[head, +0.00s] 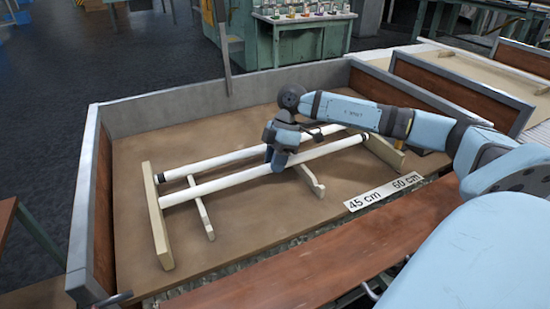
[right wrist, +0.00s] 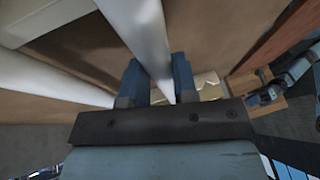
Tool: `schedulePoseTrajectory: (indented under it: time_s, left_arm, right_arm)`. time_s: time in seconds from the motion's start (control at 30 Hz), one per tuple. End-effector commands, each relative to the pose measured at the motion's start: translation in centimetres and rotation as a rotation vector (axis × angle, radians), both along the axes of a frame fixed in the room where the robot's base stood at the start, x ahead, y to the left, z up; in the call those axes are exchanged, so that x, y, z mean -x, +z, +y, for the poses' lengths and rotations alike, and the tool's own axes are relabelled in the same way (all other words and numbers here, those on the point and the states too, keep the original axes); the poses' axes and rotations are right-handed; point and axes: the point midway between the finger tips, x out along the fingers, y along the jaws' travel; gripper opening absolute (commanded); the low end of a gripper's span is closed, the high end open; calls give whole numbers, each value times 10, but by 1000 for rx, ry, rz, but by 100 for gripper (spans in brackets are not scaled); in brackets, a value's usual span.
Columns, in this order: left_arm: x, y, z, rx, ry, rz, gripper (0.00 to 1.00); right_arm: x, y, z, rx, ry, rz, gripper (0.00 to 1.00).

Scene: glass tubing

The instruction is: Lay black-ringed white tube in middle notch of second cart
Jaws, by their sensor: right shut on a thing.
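Two long white tubes lie side by side across pale wooden rails in the cart (head: 150,112). The front tube (head: 215,185) has a black band at its far right end. The back tube (head: 215,161) has a black band at its left end. My right gripper (head: 276,164) comes down from above and is shut on the front tube near its middle, hiding a short piece of it. In the right wrist view the held tube (right wrist: 148,35) runs between the two blue fingers (right wrist: 154,85); the other tube (right wrist: 50,78) lies to the left, apart from them.
The left wooden rail (head: 157,220) and right rail (head: 384,152) stand upright on the brown cart bed. Lower pale pieces (head: 203,213) stand between them. A "45 cm 60 cm" label (head: 383,192) lies at the front right. Another cart (head: 475,80) adjoins on the right.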

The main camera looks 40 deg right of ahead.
Motion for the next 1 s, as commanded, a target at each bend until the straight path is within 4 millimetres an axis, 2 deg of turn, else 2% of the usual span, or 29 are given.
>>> schedulePoseTrajectory:
  time_s: [0.07, 0.1, 0.2, 0.57, 0.63, 0.8, 1.0]
  left_arm:
    - [0, 1, 0, 1, 1, -3, 0]
    - [0, 1, 0, 1, 1, -4, 0]
    - [0, 1, 0, 2, 1, -6, 0]
    - [0, -2, 0, 3, 0, -1, 0]
    - [0, -7, 0, 0, -2, 8, 0]
    - [2, 15, 2, 16, 12, -32, 0]
    - [-2, -7, 8, -49, 36, 64, 0]
  right_arm:
    - [0, -2, 0, 0, 0, 0, 2]
    - [0, -3, 0, 0, 0, 0, 29]
    - [0, -3, 0, 0, 0, -1, 52]
    - [-1, 2, 0, 0, 1, -3, 52]
    - [-1, 9, 0, 0, 1, -7, 52]
    - [-3, 46, -15, 1, -2, -5, 52]
    - [-5, 86, -34, 1, -1, -4, 52]
